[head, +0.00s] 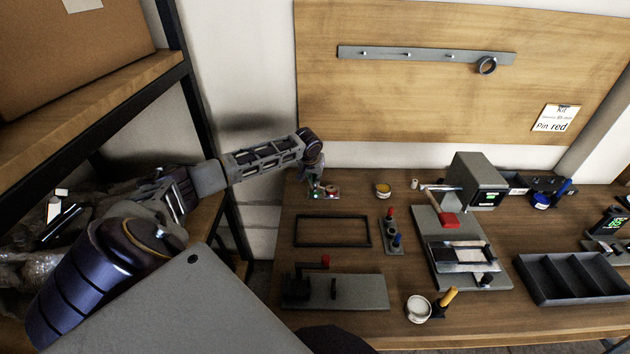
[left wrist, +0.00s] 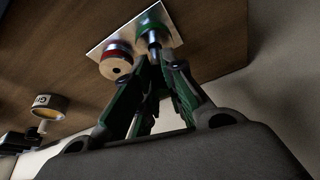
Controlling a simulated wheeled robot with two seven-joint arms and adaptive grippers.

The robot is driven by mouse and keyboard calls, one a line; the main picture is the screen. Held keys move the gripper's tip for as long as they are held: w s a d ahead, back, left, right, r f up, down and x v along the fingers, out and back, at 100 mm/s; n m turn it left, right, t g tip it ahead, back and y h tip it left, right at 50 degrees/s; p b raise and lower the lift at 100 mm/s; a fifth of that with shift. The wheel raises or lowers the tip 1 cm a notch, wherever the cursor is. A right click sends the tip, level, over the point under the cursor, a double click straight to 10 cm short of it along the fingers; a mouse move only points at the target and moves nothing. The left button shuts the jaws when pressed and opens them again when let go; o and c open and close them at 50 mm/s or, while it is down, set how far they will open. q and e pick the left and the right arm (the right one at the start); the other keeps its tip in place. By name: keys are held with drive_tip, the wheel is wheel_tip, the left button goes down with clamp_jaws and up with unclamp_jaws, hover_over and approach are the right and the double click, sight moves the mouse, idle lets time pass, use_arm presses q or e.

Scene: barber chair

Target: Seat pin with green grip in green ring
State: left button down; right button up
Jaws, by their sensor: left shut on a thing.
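A small pale plate (left wrist: 168,38) lies on the wooden bench; in the head view it shows at the bench's back left (head: 325,193). It carries a red-banded round socket (left wrist: 116,62) with a central hole and, beside it, a green ring (left wrist: 148,22). My left gripper (left wrist: 157,58) is shut at the green ring, on what looks like the pin with green grip (left wrist: 153,40). The fingers hide much of the pin, and I cannot tell how deep it sits. In the head view the left gripper (head: 318,188) is over the plate. My right gripper is not in view.
A grey clamp fixture (head: 350,292) is at the front. The wooden back panel (head: 400,100) rises behind.

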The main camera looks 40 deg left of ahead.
use_arm(q)
drive_tip(key=shift+f, duration=0.9)
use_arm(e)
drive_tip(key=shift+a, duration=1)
use_arm(q)
drive_tip(key=c, duration=1.6)
unclamp_jaws()
drive_tip(key=shift+o, duration=0.6)
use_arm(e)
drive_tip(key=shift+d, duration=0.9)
